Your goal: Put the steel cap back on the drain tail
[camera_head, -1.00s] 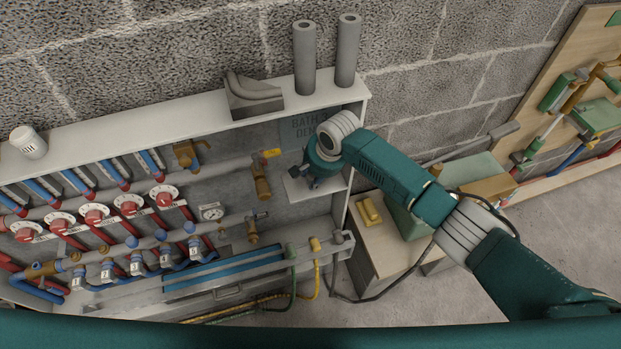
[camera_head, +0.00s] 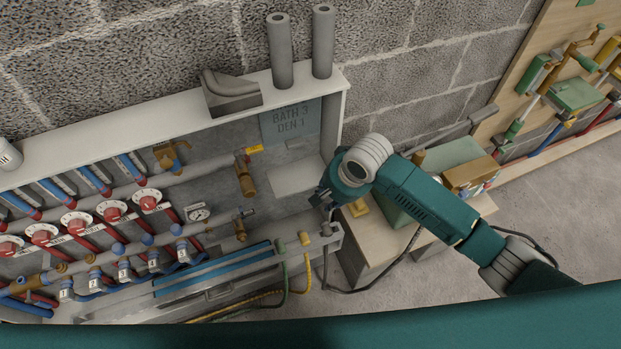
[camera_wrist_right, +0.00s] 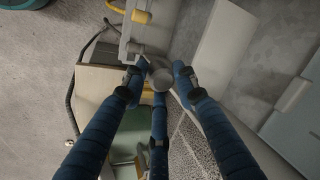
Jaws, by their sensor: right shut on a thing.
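My right gripper (camera_head: 326,200) is at the right end of the open wall cabinet, above the end of its lower ledge. In the right wrist view its blue fingers (camera_wrist_right: 160,82) are closed around a small round grey piece, the steel cap (camera_wrist_right: 161,77). The fingers and wrist hide the cap in the head view. Two brass valves hang at the right ends of the pipes: an upper one with a yellow handle (camera_head: 245,178) and a lower one (camera_head: 240,230). I cannot tell which fitting is the drain tail. My left gripper is not in view.
A pale plate (camera_head: 298,178) lies just left of the gripper, below the label panel (camera_head: 291,122). Yellow and green hoses (camera_head: 306,265) rise to the lower ledge. A wooden bench (camera_head: 375,245) with boxes stands to the right. Grey tubes (camera_head: 280,50) stand on the cabinet top.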

